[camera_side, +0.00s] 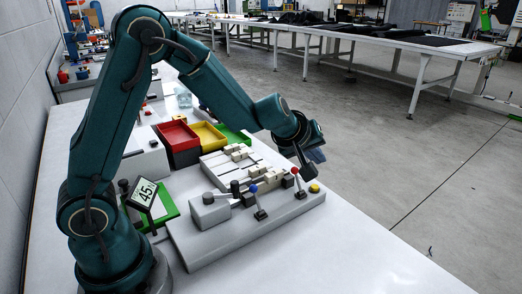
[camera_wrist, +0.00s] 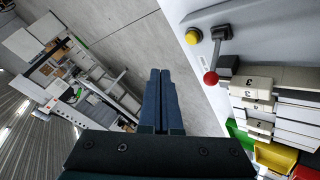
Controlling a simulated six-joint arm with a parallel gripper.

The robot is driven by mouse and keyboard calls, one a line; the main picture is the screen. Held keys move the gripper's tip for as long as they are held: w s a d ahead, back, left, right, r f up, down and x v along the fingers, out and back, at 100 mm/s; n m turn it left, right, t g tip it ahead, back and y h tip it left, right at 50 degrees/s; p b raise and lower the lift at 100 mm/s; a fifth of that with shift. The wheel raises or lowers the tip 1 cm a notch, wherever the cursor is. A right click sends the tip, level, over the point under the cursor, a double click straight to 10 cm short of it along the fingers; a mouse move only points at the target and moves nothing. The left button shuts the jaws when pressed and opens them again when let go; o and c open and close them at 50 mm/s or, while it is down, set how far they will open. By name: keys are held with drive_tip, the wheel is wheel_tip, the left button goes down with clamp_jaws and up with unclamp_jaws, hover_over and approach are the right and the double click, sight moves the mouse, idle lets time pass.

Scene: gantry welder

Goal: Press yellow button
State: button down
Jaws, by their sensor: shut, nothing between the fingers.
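The yellow button (camera_side: 314,188) is a small round cap at the right front end of a grey panel (camera_side: 185,248). It also shows in the wrist view (camera_wrist: 193,36), up and to the right of my fingertips. My gripper (camera_side: 317,154) hangs above the right end of the panel, apart from the button and higher than it. In the wrist view its two dark blue fingers (camera_wrist: 160,72) lie together with nothing between them. Beside the button stands a lever with a red knob (camera_side: 295,171), which also shows in the wrist view (camera_wrist: 211,78).
A blue-knobbed lever (camera_side: 253,189) and a black-knobbed lever (camera_side: 208,198) stand further left on the panel, with pale numbered blocks (camera_side: 238,152) behind. Red (camera_side: 179,137), yellow (camera_side: 207,135) and green bins stand at the back. A tilted display (camera_side: 142,194) stands left. The table's front right is clear.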

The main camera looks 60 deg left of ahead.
hover_over(312, 192)
drive_tip(key=shift+d+f, duration=0.1)
drive_tip(key=shift+f, duration=2.35)
drive_tip(key=shift+f, duration=0.1)
drive_tip(key=shift+f, duration=0.3)
drive_tip(key=shift+f, duration=0.45)
idle(0.7)
idle(0.4)
drive_tip(key=shift+r, duration=0.85)
drive_tip(key=shift+r, duration=2.5)
